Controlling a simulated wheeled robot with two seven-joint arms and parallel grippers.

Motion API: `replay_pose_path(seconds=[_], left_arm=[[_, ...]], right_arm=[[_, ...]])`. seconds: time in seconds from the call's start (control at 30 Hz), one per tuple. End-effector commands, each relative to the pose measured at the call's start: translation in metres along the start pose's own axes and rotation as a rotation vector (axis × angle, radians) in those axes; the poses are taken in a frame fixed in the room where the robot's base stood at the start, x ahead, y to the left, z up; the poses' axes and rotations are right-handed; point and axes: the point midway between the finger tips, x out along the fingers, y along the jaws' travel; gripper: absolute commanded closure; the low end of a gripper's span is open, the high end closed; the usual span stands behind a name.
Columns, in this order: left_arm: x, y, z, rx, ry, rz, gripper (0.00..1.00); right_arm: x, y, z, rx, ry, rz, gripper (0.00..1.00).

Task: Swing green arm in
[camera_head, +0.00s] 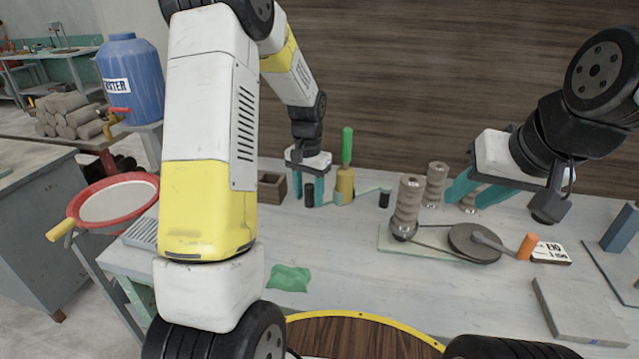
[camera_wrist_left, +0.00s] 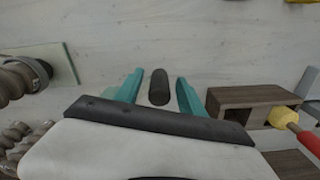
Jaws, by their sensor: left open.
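My left gripper (camera_head: 318,192) is low over the bench, its teal fingers apart. In the left wrist view the open left gripper (camera_wrist_left: 159,92) has a black upright knob (camera_wrist_left: 159,87) between its fingers, with a gap on both sides. In the head view a black knob (camera_head: 309,194) stands at these fingers. A thin pale green arm (camera_head: 372,189) runs right, with another dark knob (camera_head: 384,200) near its end. A green handle (camera_head: 347,146) on a yellow base (camera_head: 345,183) stands beside the gripper and partly hides the arm's inner end. My right gripper (camera_head: 462,198) has spread fingers.
A small wooden box (camera_head: 271,189) stands left of the left gripper. Ribbed columns (camera_head: 408,205) and a dark wheel (camera_head: 474,243) with an orange knob (camera_head: 526,246) stand to the right. A green cloth (camera_head: 289,278) lies in front. The bench middle is clear.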

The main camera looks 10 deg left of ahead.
Motion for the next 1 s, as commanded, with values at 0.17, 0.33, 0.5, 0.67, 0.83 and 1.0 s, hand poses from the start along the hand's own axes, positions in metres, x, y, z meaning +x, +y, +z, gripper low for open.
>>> replay_pose_path(seconds=[0.17, 0.33, 0.5, 0.67, 0.83, 1.0], left_arm=[[-0.0002, -0.0001, -0.0001, 0.0, 0.0, 0.0, 0.55], [-0.0004, 0.0, -0.0002, 0.0, 0.001, 0.0, 0.89], [-0.0006, 0.0, -0.0002, 0.0, 0.001, 0.0, 1.0], [-0.0007, 0.0, -0.0003, 0.0, 0.001, 0.0, 1.0], [-0.0009, 0.0, -0.0004, 0.0, 0.001, 0.0, 1.0], [-0.001, -0.0001, -0.0005, 0.0, 0.002, 0.0, 1.0]], right_arm=[[0.0, 0.0, 0.0, 0.0, 0.0, 0.0, 0.64], [0.0, 0.0, 0.0, 0.0, 0.0, 0.0, 0.64], [0.0, 0.0, 0.0, 0.0, 0.0, 0.0, 0.64], [0.0, 0.0, 0.0, 0.0, 0.0, 0.0, 0.64], [0.0, 0.0, 0.0, 0.0, 0.0, 0.0, 0.64], [0.0, 0.0, 0.0, 0.0, 0.0, 0.0, 0.64]])
